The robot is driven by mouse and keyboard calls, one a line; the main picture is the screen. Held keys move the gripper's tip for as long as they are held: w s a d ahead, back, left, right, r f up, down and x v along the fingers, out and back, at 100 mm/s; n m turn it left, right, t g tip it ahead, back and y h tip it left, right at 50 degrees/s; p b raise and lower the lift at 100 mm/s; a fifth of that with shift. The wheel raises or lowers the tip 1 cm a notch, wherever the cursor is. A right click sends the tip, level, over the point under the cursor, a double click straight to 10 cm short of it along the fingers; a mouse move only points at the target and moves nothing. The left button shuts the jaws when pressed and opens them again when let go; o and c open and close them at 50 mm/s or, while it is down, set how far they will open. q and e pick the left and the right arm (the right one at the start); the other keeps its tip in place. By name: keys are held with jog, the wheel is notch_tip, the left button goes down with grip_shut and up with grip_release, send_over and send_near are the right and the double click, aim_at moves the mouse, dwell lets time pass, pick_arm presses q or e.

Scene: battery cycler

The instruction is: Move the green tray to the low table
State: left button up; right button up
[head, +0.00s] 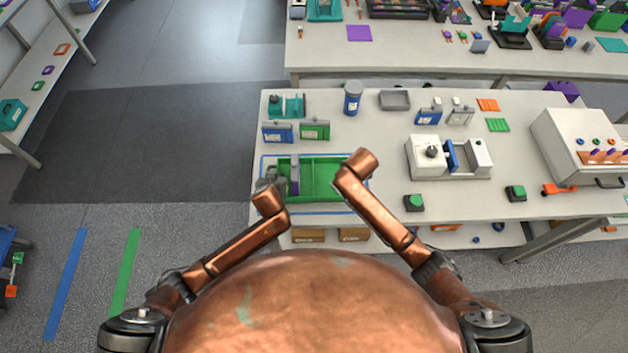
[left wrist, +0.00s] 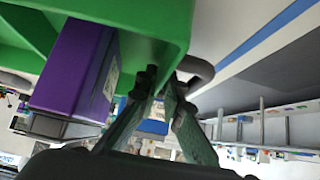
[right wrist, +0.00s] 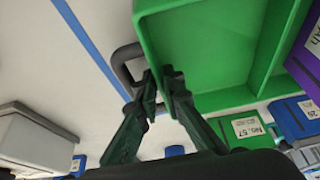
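The green tray (head: 323,182) lies on the near bench inside a blue outline. It has compartments and holds a purple block (head: 295,175) at its left end. My left gripper (head: 278,182) is at the tray's left end. In the left wrist view its fingers (left wrist: 160,84) are drawn close together at the wall, by the dark handle (left wrist: 203,72). My right gripper (head: 345,180) is at the right end. Its fingers (right wrist: 161,78) are close together at the wall beside the other handle (right wrist: 118,62). Both appear shut on the tray; the contact is partly hidden. I cannot tell which table is the low one.
Blue and green boxes (head: 315,130) stand just behind the tray. A blue jar (head: 352,98) and a white device (head: 448,158) are to the right. Another bench (head: 420,58) runs behind. Floor on the left is open, with blue and green stripes (head: 125,270); a white table (head: 50,85) stands beyond.

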pick_arm(q)
grip_shut()
pick_arm(e)
grip_shut()
pick_arm(q)
jog(key=shift+w+r, duration=0.1)
jog(key=shift+r, duration=0.05)
pick_arm(e)
jog(key=shift+r, duration=0.1)
pick_arm(q)
jog(key=shift+r, duration=0.1)
pick_arm(e)
jog(key=shift+w+r, duration=0.1)
